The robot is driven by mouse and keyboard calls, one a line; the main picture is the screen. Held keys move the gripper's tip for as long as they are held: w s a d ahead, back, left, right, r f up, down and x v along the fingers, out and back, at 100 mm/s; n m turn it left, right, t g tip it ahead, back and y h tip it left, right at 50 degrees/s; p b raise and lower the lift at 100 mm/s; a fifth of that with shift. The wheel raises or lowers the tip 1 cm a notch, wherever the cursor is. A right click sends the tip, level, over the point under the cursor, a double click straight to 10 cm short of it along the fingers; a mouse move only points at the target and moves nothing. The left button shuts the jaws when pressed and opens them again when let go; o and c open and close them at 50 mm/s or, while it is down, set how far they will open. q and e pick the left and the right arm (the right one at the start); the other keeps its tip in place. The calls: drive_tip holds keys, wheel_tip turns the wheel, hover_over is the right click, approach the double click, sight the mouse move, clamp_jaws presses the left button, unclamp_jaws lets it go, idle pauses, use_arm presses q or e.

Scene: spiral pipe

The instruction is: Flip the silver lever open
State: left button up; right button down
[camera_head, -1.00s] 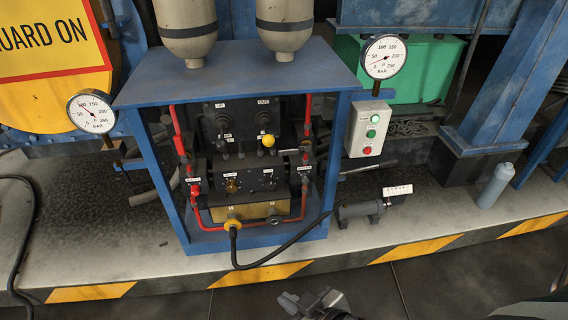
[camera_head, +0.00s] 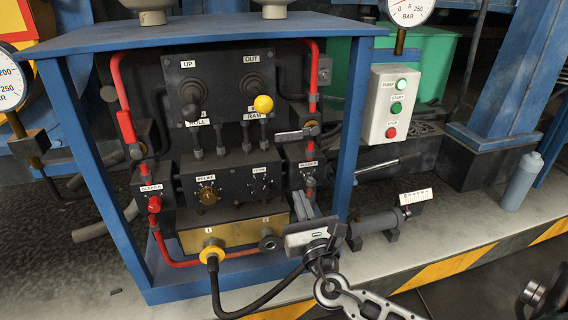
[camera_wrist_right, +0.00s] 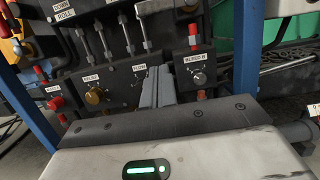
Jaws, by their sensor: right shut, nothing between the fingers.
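The silver lever (camera_head: 289,136) is a short grey bar in the head view. It lies roughly level, pointing left from a valve on the red pipe at the cabinet's right side. My right gripper (camera_head: 303,196) is inside the cabinet's front opening, below the lever and near the lower right of the black valve block. Its fingers are shut and empty, pointing up and inward, apart from the lever. In the right wrist view the closed fingers (camera_wrist_right: 158,72) stand in front of the block, left of the BLEED B valve (camera_wrist_right: 198,78). My left gripper is not in view.
The blue cabinet frame (camera_head: 348,130) has a post just right of my right gripper. A black hose (camera_head: 260,303) loops below it from a yellow fitting (camera_head: 212,252). A yellow-knobbed lever (camera_head: 263,104) stands left of and above the silver lever. A button box (camera_head: 393,105) hangs outside, right.

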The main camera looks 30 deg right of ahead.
sight(297, 133)
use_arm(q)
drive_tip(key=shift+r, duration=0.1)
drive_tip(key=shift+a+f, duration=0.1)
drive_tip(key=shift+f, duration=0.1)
use_arm(e)
drive_tip(key=shift+w+d+r, duration=0.5)
drive_tip(key=shift+w+r, duration=0.6)
drive_tip(key=shift+w, duration=0.4)
drive_tip(key=shift+w+d+r, duration=0.45)
drive_tip(key=shift+w+r, duration=0.6)
drive_tip(key=shift+w, duration=0.5)
drive_tip(key=shift+w+d+r, duration=0.5)
drive_tip(key=shift+w+r, duration=0.6)
drive_tip(key=shift+w, duration=0.4)
use_arm(q)
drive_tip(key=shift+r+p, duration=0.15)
drive_tip(key=shift+p, duration=0.15)
use_arm(e)
drive_tip(key=shift+a+r+m, duration=0.1)
drive_tip(key=shift+r+m, duration=0.05)
drive_tip(key=shift+m, duration=0.25)
